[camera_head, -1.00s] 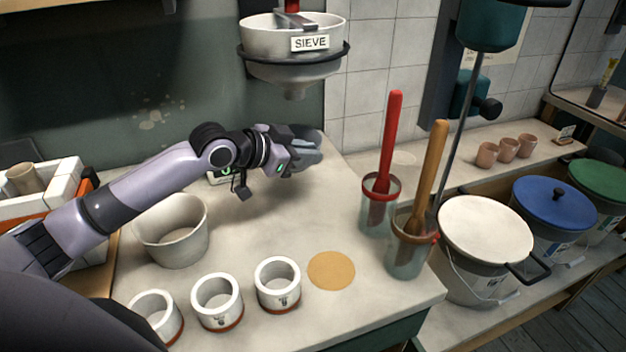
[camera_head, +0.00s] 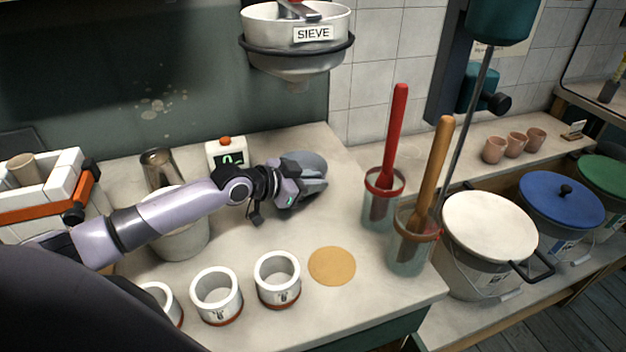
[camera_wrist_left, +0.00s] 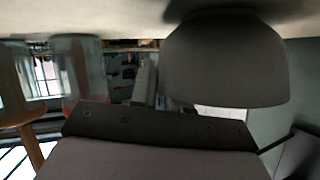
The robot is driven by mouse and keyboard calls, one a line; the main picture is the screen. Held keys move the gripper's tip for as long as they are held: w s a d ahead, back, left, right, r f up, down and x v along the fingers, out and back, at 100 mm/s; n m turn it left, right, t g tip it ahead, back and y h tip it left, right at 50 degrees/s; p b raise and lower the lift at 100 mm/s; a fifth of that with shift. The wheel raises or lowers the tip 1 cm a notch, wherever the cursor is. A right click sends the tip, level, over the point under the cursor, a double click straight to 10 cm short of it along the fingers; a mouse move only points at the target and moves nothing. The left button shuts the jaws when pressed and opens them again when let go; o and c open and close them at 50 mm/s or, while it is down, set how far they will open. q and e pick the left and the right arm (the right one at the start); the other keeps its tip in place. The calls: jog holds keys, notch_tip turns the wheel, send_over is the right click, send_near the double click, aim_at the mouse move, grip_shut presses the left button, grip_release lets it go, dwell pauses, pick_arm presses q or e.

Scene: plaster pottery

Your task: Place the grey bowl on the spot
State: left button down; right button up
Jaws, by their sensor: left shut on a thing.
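My left gripper (camera_head: 298,186) is shut on the grey bowl (camera_head: 314,174) and holds it tilted over the back part of the worktop. Its fingers partly hide the bowl. In the left wrist view the bowl (camera_wrist_left: 225,62) is a large dark rounded shape close in front of the gripper. The spot is a flat tan disc (camera_head: 332,266) on the worktop, bare, nearer the front edge. The bowl is apart from the spot, behind it. My right gripper is not in view.
White cups (camera_head: 278,279) stand in a row left of the spot. Clear jars with a red brush (camera_head: 392,135) and an orange-handled tool (camera_head: 434,170) stand to the right. A sieve (camera_head: 296,40) hangs above. A large pale pot (camera_head: 180,243) is partly hidden behind my left arm.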

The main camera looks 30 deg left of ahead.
pick_arm(q)
jog(key=shift+r, duration=0.1)
jog(key=c, duration=1.1)
grip_release()
